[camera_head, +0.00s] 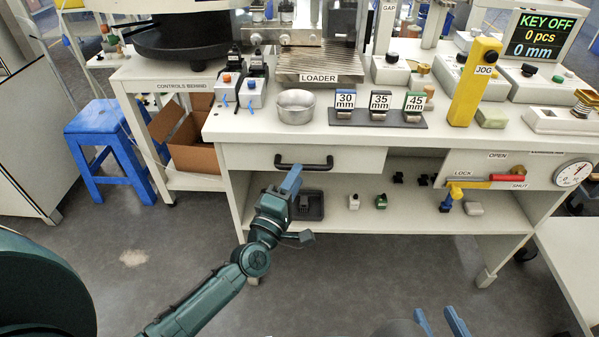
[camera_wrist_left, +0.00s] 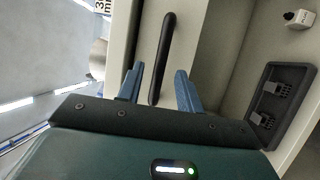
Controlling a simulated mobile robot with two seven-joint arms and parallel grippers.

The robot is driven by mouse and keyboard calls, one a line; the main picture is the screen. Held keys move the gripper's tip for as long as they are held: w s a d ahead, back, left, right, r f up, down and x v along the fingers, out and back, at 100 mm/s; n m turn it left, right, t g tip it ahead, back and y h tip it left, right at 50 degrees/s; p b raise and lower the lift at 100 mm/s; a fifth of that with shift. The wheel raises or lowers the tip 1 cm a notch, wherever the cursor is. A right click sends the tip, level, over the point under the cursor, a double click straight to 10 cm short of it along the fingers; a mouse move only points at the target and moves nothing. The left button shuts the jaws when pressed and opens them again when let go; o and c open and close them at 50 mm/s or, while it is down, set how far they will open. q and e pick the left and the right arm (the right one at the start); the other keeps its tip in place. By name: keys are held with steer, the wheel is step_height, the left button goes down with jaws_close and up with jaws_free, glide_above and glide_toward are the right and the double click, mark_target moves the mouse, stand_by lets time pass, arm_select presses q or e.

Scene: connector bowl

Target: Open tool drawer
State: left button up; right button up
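The tool drawer (camera_head: 357,158) is a pale front under the bench top with a black bar handle (camera_head: 290,166). It looks closed in the head view. My left gripper (camera_head: 291,181) is just in front of the handle, its blue fingers pointing up toward it. In the left wrist view the fingers (camera_wrist_left: 160,72) are apart, with one on each side of the black handle (camera_wrist_left: 165,50). Whether they touch it I cannot tell. My right gripper (camera_head: 440,318) is at the bottom edge of the head view, fingers apart and empty, away from the drawer.
A metal bowl (camera_head: 295,106) and a rack of size blocks (camera_head: 378,118) stand on the bench top. The shelf below holds a black tray (camera_head: 308,206) and small parts. A yellow lock lever (camera_head: 466,185) is at right. The floor in front is clear.

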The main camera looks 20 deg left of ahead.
arm_select(q)
steer(key=shift+x, duration=1.35)
steer(key=shift+c, duration=0.3)
jaws_close()
